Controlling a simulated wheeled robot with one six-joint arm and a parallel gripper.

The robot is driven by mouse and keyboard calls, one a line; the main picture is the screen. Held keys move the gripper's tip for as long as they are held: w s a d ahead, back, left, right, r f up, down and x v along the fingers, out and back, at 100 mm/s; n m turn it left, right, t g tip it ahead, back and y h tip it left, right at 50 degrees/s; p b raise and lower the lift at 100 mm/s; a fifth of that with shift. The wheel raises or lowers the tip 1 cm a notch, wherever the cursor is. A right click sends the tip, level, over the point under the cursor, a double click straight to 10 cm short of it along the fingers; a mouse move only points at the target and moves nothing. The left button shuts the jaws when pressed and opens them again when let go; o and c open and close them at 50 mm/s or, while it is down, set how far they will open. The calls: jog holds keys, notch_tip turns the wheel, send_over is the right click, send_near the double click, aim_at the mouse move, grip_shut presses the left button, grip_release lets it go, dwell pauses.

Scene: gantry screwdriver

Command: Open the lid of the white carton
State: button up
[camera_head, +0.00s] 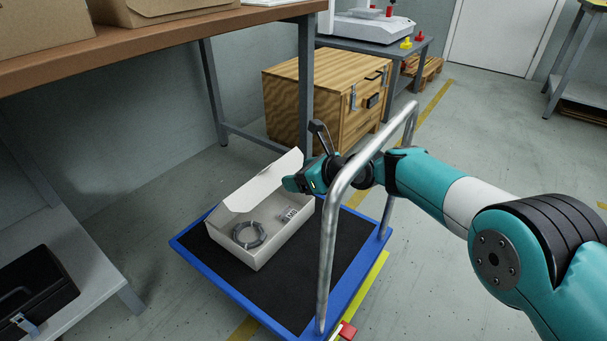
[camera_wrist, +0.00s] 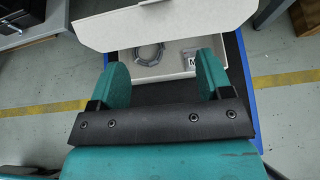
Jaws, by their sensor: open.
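The white carton (camera_head: 262,254) sits on the black deck of a blue-edged cart. Its lid (camera_head: 265,180) stands raised at the far side, tilted up, so the inside shows. In the carton lie a grey coiled ring (camera_head: 249,235) and a small labelled packet (camera_head: 288,215). In the wrist view the lid (camera_wrist: 170,22) lies beyond the fingertips, with the coil (camera_wrist: 148,54) and packet (camera_wrist: 190,57) inside the carton. My gripper (camera_head: 300,180) is by the right end of the lid; in the wrist view its two teal fingers (camera_wrist: 160,70) are apart with nothing between them. Contact with the lid cannot be told.
The cart's deck (camera_head: 300,285) has a steel push handle (camera_head: 328,250) rising close to my arm. A brown workbench (camera_head: 150,40) stands at the left and a wooden crate (camera_head: 325,105) behind. Open floor lies at the right.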

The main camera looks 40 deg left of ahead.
jog(key=shift+r, duration=0.1)
jog(key=p+v, duration=0.7)
jog(key=v, duration=0.5)
jog(key=shift+c, duration=0.4)
